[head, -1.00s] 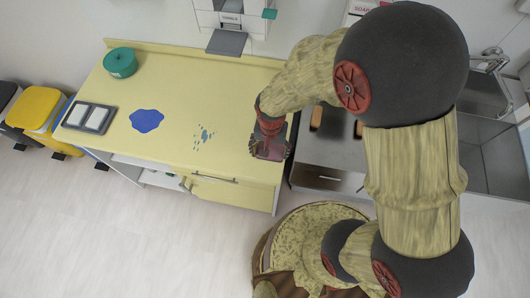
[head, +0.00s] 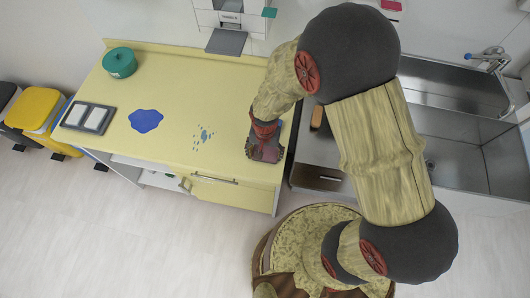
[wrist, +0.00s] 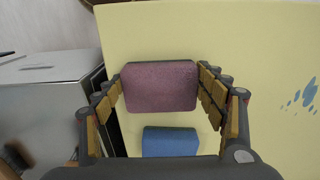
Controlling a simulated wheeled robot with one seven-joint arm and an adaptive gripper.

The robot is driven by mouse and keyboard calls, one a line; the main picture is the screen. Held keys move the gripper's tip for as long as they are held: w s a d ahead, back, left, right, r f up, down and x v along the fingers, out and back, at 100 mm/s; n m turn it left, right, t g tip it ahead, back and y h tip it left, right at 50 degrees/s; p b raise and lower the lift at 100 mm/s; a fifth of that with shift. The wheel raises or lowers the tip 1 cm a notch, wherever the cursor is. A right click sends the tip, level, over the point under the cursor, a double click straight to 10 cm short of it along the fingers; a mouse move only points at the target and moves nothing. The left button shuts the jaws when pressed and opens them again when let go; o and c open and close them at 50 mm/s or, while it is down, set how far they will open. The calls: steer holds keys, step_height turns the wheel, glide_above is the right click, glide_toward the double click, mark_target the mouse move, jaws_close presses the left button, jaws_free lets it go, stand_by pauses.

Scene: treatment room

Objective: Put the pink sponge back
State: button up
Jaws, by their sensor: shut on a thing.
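The pink sponge (wrist: 160,87) is a dull pink block between the two fingers of my gripper (wrist: 163,92) in the wrist view. The fingers press on its left and right sides. In the head view my gripper (head: 265,151) is over the right end of the yellow counter (head: 235,192), pointing down. I cannot tell whether the sponge touches the counter. A blue sponge-like block (wrist: 170,141) lies on the counter, just below the pink sponge in the wrist picture.
A blue puddle (head: 146,120) and small blue drops (head: 203,136) mark the counter. A green round container (head: 120,62) and a grey tray with white pads (head: 87,117) stand at left. A metal sink unit (head: 440,130) adjoins at right, with a brown item (head: 318,117) beside it.

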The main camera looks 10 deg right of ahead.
steer(key=o, duration=1)
step_height(320, 180, up, 12)
steer(key=p, duration=0.1)
steer(key=shift+r+p, duration=0.2)
steer(key=shift+p, duration=0.15)
step_height(320, 180, up, 14)
steer(key=f+n+t, duration=0.1)
steer(key=t, duration=0.1)
glide_above(265, 154)
steer(key=d, duration=0.5)
steer(key=s+d+r+n+t, duration=0.3)
steer(key=s+d+r, duration=0.4)
steer(key=s+r, duration=0.4)
step_height(265, 154, up, 3)
steer(key=shift+s+d+f+t, duration=0.1)
steer(key=shift+s+d+t, duration=0.1)
steer(key=shift+t, duration=0.1)
step_height(265, 154, down, 10)
steer(key=b, duration=1)
